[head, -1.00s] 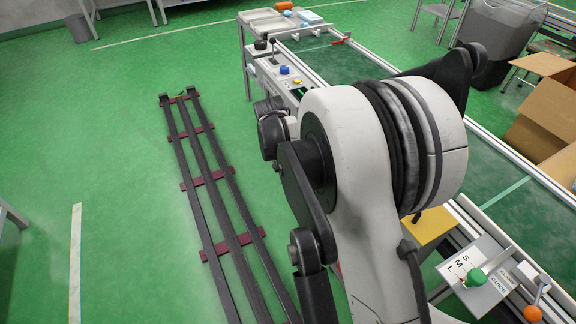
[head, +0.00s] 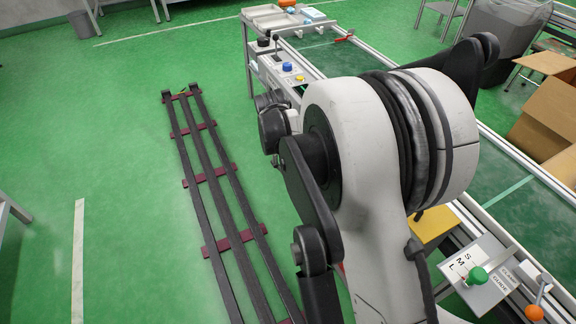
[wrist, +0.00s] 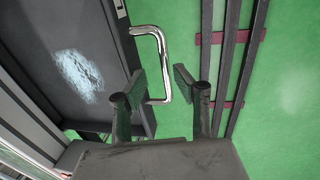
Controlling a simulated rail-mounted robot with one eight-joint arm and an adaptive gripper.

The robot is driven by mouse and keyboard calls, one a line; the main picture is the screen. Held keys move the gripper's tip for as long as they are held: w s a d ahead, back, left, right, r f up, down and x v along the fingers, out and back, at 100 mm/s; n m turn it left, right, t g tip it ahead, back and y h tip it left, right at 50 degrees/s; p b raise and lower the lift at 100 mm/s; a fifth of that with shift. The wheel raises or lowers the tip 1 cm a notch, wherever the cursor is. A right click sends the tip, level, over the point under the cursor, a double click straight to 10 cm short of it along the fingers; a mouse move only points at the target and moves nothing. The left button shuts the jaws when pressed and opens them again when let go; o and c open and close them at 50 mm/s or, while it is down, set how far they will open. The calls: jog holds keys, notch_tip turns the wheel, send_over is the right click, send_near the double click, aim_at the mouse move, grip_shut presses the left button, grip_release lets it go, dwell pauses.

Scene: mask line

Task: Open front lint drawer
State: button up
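In the wrist view, the front lint drawer (wrist: 65,35) shows as a dark tray-like part at the upper left, with a pale fuzzy lint patch (wrist: 78,70) on its dark surface. A shiny U-shaped handle (wrist: 164,55) stands out from its right edge. My gripper (wrist: 158,78) is open, with one dark finger on each side of the handle's outer bar in the picture. A gap shows between the fingers and the bar; contact cannot be told. In the head view my arm hides the drawer and gripper.
Dark floor rails (head: 215,185) run left of my arm. The conveyor line (head: 500,190) stands to the right, with a control panel (head: 285,68) and a green-knobbed size selector (head: 478,275). A cardboard box (head: 550,118) is at far right.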

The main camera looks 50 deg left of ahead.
notch_tip(320, 180, up, 11)
jog(key=s, duration=0.2)
jog(key=shift+a+f, duration=0.2)
dwell(0.4)
